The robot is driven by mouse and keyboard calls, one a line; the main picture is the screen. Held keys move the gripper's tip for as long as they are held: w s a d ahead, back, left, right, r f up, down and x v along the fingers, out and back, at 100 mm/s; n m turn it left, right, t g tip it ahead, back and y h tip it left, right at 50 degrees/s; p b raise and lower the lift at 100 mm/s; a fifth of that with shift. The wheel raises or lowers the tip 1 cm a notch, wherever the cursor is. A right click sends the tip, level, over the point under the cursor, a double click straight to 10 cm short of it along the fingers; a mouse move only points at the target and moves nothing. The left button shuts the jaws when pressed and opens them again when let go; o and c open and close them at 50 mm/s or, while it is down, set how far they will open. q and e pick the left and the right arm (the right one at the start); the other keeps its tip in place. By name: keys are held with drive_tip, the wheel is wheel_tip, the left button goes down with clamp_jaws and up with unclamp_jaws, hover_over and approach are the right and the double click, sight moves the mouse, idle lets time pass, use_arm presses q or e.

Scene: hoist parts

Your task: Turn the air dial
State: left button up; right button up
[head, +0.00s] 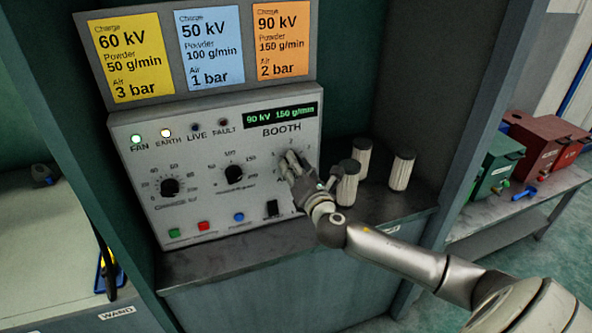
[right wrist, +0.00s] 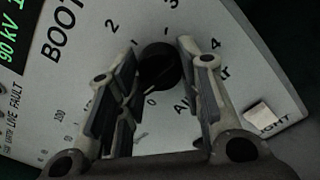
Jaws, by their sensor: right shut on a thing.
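The air dial (right wrist: 160,66) is a round black knob on the grey booth panel (head: 220,205). The green display (head: 281,115) reads 90 kV 150 g/min. An orange card (head: 283,40) pairs those values with air 2 bar. My left gripper is not in view.
Charge dial (head: 170,187) and powder dial (head: 234,174) sit left of my gripper. A black switch (head: 272,208) is below it. Several pale cylinders (head: 402,170) stand on the shelf close to my right. Green (head: 497,165) and red boxes (head: 545,142) are on the right bench.

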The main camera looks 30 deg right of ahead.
drive_tip(key=shift+m, duration=8.1)
drive_tip(key=o, duration=1.1)
drive_tip(key=shift+c, duration=0.2)
drive_tip(key=shift+s, duration=0.1)
